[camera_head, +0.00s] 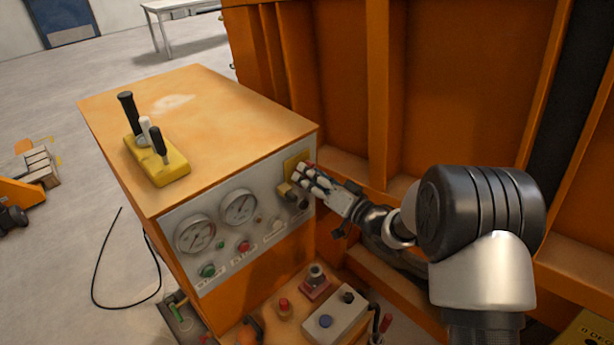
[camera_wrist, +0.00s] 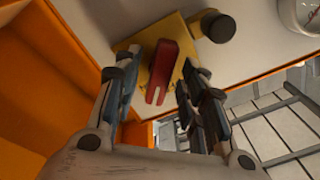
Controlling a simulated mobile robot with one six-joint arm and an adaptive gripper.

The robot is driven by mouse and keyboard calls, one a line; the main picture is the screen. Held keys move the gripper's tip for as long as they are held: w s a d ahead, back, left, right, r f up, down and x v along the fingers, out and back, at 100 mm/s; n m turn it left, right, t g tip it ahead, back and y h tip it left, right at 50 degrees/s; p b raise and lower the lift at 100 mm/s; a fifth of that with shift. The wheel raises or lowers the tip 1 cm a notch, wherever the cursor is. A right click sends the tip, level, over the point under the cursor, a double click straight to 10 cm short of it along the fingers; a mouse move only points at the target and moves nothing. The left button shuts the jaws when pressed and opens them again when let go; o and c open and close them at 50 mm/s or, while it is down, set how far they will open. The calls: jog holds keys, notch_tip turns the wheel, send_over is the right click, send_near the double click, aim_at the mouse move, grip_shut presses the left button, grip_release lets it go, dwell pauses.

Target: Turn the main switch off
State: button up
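The main switch is a red handle (camera_wrist: 166,66) on a yellow plate (camera_wrist: 143,68), seen between my fingers in the wrist view. In the head view, the yellow plate (camera_head: 291,162) sits at the right end of the grey control panel, and my gripper mostly hides the handle. My gripper (camera_head: 303,178) is at the plate. In the wrist view its fingers are spread, one on each side of the handle, with visible gaps. It is open and holds nothing.
A black knob (camera_wrist: 219,27) sits close beside the plate. Two gauges (camera_head: 239,207) and small buttons share the panel. A yellow lever block (camera_head: 158,162) is on the orange cabinet top (camera_head: 215,105). Orange ribbed walls (camera_head: 345,85) stand behind and right. A lower control box (camera_head: 336,313) lies below.

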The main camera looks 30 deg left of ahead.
jog(key=shift+w+a, duration=0.2)
jog(key=shift+a, duration=0.45)
jog(key=shift+c, duration=0.4)
grip_shut()
